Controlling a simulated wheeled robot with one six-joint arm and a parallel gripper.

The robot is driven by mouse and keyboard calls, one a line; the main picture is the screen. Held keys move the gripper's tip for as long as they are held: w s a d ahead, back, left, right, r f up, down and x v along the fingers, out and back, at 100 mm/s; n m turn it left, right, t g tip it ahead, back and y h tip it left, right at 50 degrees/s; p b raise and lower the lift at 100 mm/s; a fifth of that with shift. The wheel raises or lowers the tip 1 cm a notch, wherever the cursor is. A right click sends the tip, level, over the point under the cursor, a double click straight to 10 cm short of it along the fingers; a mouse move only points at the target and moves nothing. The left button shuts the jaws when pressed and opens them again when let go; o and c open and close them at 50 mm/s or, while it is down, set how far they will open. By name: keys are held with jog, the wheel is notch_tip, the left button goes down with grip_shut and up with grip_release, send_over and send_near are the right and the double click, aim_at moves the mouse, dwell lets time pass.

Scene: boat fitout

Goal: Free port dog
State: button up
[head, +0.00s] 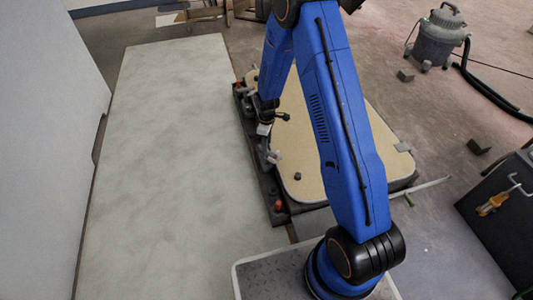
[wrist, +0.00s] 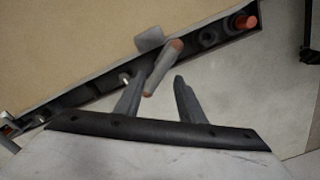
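A beige hatch panel (head: 345,160) lies in a dark frame (head: 262,183) right of the pale walkway. A grey dog lever with an orange-brown end (wrist: 163,68) sits at the frame edge; a pale lever shows there in the head view (head: 273,156). I cannot tell for certain that it is the port dog. My gripper (wrist: 160,82) is open, its two grey fingers apart. The lever's near end lies between the fingertips, closer to the left finger. I cannot tell whether they touch. My arm hides part of the panel in the head view.
Orange-red knobs sit along the frame, one near its front corner (head: 277,205) and one at the upper right of the wrist view (wrist: 246,21). A shop vacuum (head: 438,38) stands at the back right. A dark box (head: 505,220) stands at the right. The pale walkway (head: 165,150) is clear.

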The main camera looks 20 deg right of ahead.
aim_at(267, 157)
notch_tip(267, 157, down, 8)
jog(key=shift+r, duration=0.25)
